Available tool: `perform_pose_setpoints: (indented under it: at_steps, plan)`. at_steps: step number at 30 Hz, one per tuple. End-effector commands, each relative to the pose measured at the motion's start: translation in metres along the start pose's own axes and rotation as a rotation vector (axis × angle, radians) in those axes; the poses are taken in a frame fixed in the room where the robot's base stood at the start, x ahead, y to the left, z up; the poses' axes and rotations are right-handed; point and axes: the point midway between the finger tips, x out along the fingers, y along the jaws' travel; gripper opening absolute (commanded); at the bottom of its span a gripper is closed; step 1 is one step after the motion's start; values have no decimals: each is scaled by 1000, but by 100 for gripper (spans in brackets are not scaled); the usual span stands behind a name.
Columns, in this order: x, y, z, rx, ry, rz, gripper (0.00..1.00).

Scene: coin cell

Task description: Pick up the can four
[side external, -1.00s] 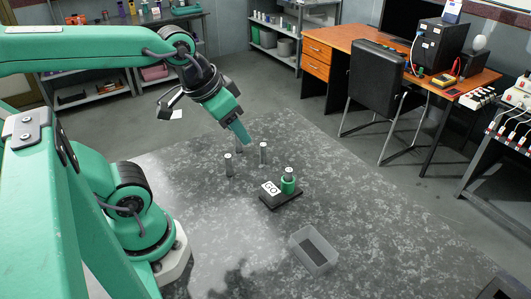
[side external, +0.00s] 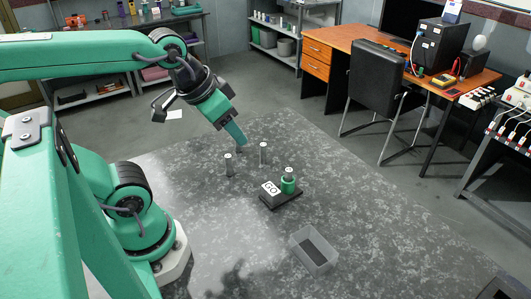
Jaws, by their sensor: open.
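Small grey can-like cylinders stand on the dark speckled table (side external: 215,215). One can (side external: 228,164) stands to the left and another can (side external: 263,153) to the right. A further can is mostly hidden behind my gripper's tip. One more can (side external: 289,172) sits upright in a green round holder (side external: 288,186) on a black block with a "GO" label. No numbers are legible, so I cannot tell which can is four. My gripper (side external: 241,146) is open, pointing down and right, with its tip low between and behind the left and right cans. Its far finger is hidden.
The black block (side external: 285,200) lies in front of the cans. A clear open bin (side external: 314,249) stands on the table to the lower right. The table's left front area is clear. A chair and desk stand beyond the table.

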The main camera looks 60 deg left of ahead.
Motion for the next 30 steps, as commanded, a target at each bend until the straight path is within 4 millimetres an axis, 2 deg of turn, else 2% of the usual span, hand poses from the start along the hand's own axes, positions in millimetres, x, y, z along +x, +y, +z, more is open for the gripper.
perform_pose_setpoints:
  at_steps: [8, 14, 20, 30]
  plan:
    - [1, 0, -2, -16, -8, 0, 44]
    - [8, 0, -12, -97, -46, -3, 44]
    - [24, -1, -30, -249, -115, -15, 44]
    - [65, -2, -60, -540, -239, -68, 44]
